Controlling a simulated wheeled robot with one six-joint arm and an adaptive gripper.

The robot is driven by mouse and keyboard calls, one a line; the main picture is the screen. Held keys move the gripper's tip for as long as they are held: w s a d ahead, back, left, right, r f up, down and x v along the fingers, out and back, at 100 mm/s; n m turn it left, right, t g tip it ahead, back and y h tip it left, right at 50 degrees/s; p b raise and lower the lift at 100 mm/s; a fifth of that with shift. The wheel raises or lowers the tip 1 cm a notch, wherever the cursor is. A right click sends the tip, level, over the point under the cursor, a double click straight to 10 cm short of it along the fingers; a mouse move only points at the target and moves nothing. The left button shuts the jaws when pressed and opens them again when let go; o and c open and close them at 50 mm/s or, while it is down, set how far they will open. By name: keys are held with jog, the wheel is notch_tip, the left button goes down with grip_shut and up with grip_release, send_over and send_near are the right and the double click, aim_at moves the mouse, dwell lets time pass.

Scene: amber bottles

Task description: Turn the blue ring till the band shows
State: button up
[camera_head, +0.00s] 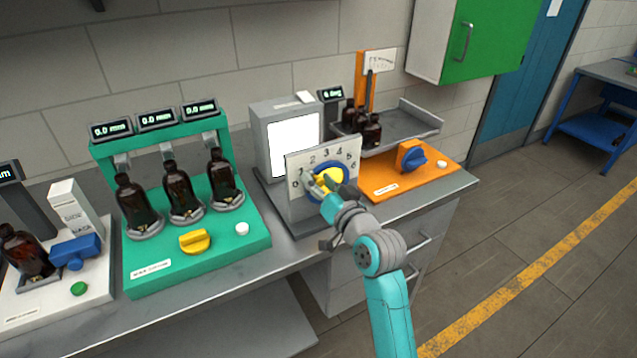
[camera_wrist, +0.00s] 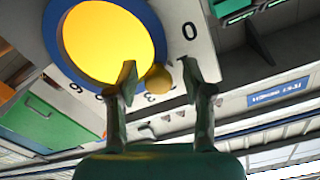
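The blue ring (camera_head: 344,170) surrounds a yellow knob (camera_head: 333,179) on a pale upright dial panel (camera_head: 296,164) numbered 0 to 6. In the wrist view the ring (camera_wrist: 53,38) circles the large yellow knob face (camera_wrist: 105,42), close in front of my fingers. A small yellow ball (camera_wrist: 157,78) at the knob's edge appears between the two fingertips, with a gap on each side. My gripper (camera_head: 323,197) is at the lower left of the dial, and its fingers (camera_wrist: 159,76) are apart. It partly hides the ring's lower side. I cannot make out a band.
A grey box with a white screen (camera_head: 294,146) stands behind the panel. An orange station (camera_head: 388,184) with a blue knob is to the right. A green station (camera_head: 145,278) with several amber bottles is to the left. Open floor (camera_head: 520,250) lies at the right.

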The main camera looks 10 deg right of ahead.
jog(key=shift+f, duration=0.1)
jog(key=v, duration=1.2)
jog(key=shift+m, duration=0.4)
jog(key=x, duration=1.2)
grip_shut()
